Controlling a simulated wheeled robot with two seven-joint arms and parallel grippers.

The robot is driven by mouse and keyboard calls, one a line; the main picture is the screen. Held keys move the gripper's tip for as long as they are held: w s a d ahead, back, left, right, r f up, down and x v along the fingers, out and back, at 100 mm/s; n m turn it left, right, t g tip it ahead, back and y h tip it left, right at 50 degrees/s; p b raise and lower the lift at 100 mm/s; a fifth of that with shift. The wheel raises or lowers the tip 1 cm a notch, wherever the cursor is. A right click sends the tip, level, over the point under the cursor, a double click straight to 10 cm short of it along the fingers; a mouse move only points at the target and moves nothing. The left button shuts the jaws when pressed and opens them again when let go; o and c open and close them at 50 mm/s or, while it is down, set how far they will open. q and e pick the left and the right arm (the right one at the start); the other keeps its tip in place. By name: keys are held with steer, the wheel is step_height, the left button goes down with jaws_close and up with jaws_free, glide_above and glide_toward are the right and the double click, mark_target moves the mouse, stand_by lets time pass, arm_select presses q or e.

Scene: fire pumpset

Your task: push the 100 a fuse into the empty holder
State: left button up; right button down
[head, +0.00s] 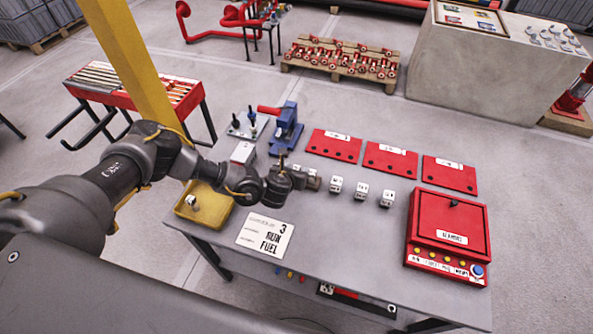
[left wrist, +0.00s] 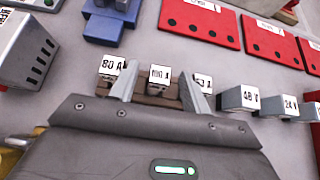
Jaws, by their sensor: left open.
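In the left wrist view, a white fuse marked 100 A (left wrist: 160,74) sits at a brown block (left wrist: 151,99). A fuse marked 80 A (left wrist: 112,66) is to its left and one that seems marked 63 A (left wrist: 203,81) to its right. My left gripper (left wrist: 158,83) is open, its fingers on either side of the 100 A fuse; I cannot tell whether they touch it. In the head view my left gripper (head: 300,179) is low over the table and mostly hides these fuses. I cannot make out the empty holder. My right gripper is not in view.
White-faced blocks (head: 361,190) stand right of the gripper, marked 48 V (left wrist: 240,98) and 24 V (left wrist: 290,104) among them. Red plates (head: 391,160) lie behind. A blue vise (head: 287,127), yellow tray (head: 215,212), sign (head: 265,234) and red box (head: 449,230) surround the gripper.

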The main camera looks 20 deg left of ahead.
arm_select(q)
jaws_close()
stand_by(0.4)
steer(key=shift+w+r+b, duration=0.1)
steer(key=shift+r+b, duration=0.3)
steer(key=s+a+r+b, duration=0.4)
steer(key=s+a+r, duration=0.3)
steer(key=a+r, duration=0.4)
steer(key=shift+s+a+r+b, duration=0.35)
steer(key=shift+r+b, duration=0.05)
steer(key=shift+r, duration=0.15)
